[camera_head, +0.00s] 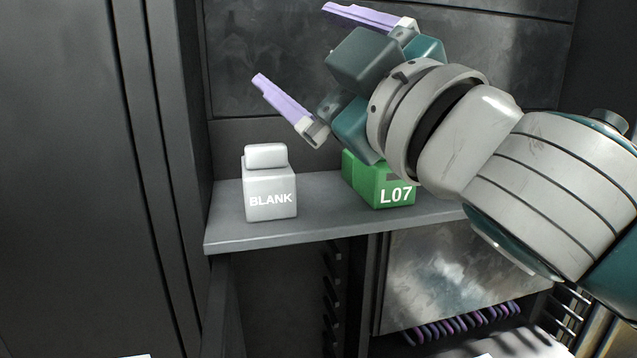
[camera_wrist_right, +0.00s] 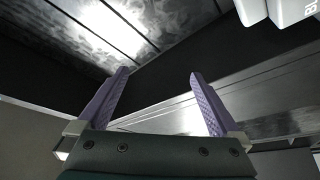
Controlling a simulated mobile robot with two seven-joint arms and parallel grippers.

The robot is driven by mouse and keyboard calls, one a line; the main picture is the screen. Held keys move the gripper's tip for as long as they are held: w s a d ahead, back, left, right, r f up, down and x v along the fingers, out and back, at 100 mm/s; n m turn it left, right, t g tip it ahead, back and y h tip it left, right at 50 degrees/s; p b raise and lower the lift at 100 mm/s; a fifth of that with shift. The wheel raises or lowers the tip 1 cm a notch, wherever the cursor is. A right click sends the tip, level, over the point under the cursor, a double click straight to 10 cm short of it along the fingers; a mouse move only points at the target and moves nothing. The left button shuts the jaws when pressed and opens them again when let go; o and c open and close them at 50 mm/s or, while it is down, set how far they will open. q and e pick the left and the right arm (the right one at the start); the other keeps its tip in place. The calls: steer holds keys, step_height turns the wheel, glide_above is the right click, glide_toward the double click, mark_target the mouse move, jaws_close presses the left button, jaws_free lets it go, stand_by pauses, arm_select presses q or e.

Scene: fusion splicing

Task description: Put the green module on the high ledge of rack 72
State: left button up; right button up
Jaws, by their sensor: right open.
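The green module (camera_head: 392,192), marked L07, sits on a grey ledge (camera_head: 300,228). Its upper right part is hidden behind my right arm. My right gripper (camera_head: 290,52) is open above and behind the module, with its lilac fingers spread and pointing up and left. Nothing is between the fingers; they also show apart in the right wrist view (camera_wrist_right: 160,95). My left gripper is in neither view. No rack number 72 is readable here.
A white module marked BLANK (camera_head: 270,195) stands on the same ledge, left of the green one. A dark cabinet wall (camera_head: 80,180) rises at left. Below the ledge are a metal panel (camera_head: 450,275) and a row of purple and blue cables (camera_head: 465,323).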

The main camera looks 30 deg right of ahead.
steer(key=s+d+f+m+g+h, duration=0.2)
steer(key=s+f+m+g, duration=0.3)
steer(key=f, duration=0.6)
steer(key=s+d+f+m+g+h, duration=0.25)
steer(key=s+f+g, duration=0.5)
steer(key=f, duration=0.45)
steer(key=s+a+f+g+y, duration=0.1)
steer(key=s+f+g, duration=0.1)
steer(key=s, duration=0.4)
steer(key=s+a+f+g+y, duration=0.2)
steer(key=s+f+g, duration=0.1)
steer(key=s, duration=0.3)
steer(key=shift+f+m, duration=0.25)
steer(key=shift+m, duration=0.1)
